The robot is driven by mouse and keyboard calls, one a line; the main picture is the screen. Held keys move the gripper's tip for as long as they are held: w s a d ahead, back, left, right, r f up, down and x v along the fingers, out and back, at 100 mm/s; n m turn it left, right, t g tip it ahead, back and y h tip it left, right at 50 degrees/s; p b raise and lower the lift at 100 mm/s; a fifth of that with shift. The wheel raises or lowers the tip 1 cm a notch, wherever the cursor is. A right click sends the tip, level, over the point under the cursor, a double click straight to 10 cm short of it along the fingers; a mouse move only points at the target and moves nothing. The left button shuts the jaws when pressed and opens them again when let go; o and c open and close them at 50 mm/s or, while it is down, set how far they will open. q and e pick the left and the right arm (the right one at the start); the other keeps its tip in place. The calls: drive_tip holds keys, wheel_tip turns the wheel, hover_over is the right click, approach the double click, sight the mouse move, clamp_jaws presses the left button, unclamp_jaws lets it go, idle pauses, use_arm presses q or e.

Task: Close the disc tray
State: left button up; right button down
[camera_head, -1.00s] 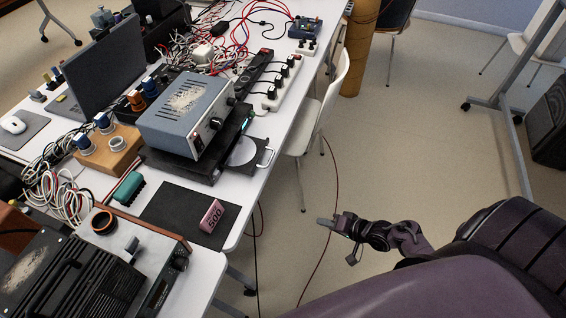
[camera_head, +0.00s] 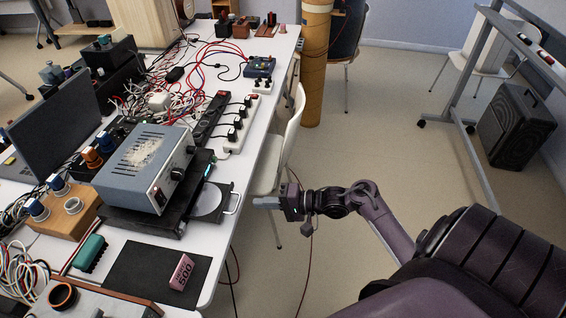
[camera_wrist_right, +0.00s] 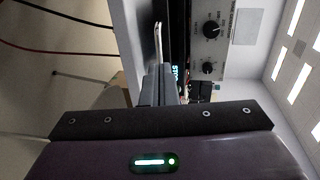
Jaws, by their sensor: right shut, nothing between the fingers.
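The disc tray (camera_head: 223,208) sticks out from the front of a flat black player (camera_head: 196,188), with a silvery disc (camera_head: 207,202) on it and a metal handle at its outer end. My right gripper (camera_head: 258,201) is shut and empty, just right of the handle in the head view, with a small gap between them in the picture. In the right wrist view the gripper's fingers (camera_wrist_right: 158,86) point at the thin edge of the tray (camera_wrist_right: 158,42), seen on its side; whether they touch is unclear. My left gripper is not in view.
A blue-grey instrument (camera_head: 147,165) with knobs stands on the player. Cables and power strips (camera_head: 232,128) crowd the white table (camera_head: 262,135). A pink block (camera_head: 181,271) lies on a dark mat (camera_head: 140,272). A white chair (camera_head: 287,150) stands close beyond my right gripper.

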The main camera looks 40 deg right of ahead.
sight(217, 201)
drive_tip(key=x, duration=0.4)
drive_tip(key=shift+f, duration=0.1)
drive_tip(key=shift+w+a, duration=0.15)
drive_tip(key=x, duration=0.3)
drive_tip(key=r+x, duration=0.1)
drive_tip(key=x, duration=0.2)
drive_tip(key=r+x, duration=0.1)
drive_tip(key=x, duration=0.2)
drive_tip(key=shift+w+a, duration=0.1)
drive_tip(key=shift+w, duration=0.2)
drive_tip(key=shift+r, duration=0.1)
